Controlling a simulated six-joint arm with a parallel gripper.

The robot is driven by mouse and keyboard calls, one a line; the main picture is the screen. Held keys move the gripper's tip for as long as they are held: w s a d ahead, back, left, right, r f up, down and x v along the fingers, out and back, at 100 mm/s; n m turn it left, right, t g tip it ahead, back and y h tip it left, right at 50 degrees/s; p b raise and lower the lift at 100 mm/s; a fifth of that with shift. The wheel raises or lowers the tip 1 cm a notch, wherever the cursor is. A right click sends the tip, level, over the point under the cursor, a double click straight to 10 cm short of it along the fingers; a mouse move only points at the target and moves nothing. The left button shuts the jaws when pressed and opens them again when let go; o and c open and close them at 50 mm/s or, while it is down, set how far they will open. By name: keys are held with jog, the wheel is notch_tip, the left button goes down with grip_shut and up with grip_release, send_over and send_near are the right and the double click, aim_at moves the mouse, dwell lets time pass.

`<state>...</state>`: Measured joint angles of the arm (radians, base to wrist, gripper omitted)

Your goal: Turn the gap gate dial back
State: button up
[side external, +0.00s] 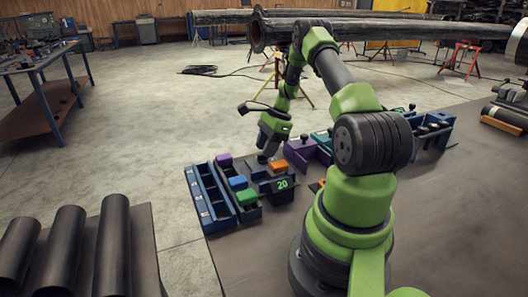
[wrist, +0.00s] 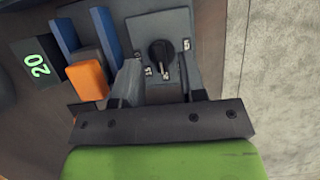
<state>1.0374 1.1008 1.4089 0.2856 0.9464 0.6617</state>
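The dial (wrist: 161,53) is a black round knob with a pointer, on a grey plate (wrist: 178,20) with small white marks around it. The pointer runs up and down in the wrist view. My gripper (wrist: 158,72) is open, its two fingers apart on the near side of the dial, left and right of it. I cannot tell whether they touch the plate. In the side external view my gripper (side external: 266,152) points down over the plate, and the arm hides the dial. The gate's two blue walls (wrist: 105,32) stand left of the plate.
An orange block (wrist: 87,78) sits beside the blue walls, next to a display reading 20 (wrist: 36,64). Left of these are a blue tray (side external: 208,200) and a dark tray with purple, blue and green blocks (side external: 246,197). Purple and teal fixtures (side external: 300,150) stand to the right.

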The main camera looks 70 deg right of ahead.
jog(key=shift+x, duration=1)
grip_shut()
jog(key=shift+n, duration=0.3)
jog(key=n, duration=0.2)
jog(key=n+g+y, duration=0.1)
jog(key=n, duration=0.1)
jog(key=shift+w+g, duration=0.15)
jog(key=shift+g, duration=0.15)
jog(key=n+g, duration=0.1)
jog(key=n, duration=0.4)
jog(key=shift+g, duration=0.4)
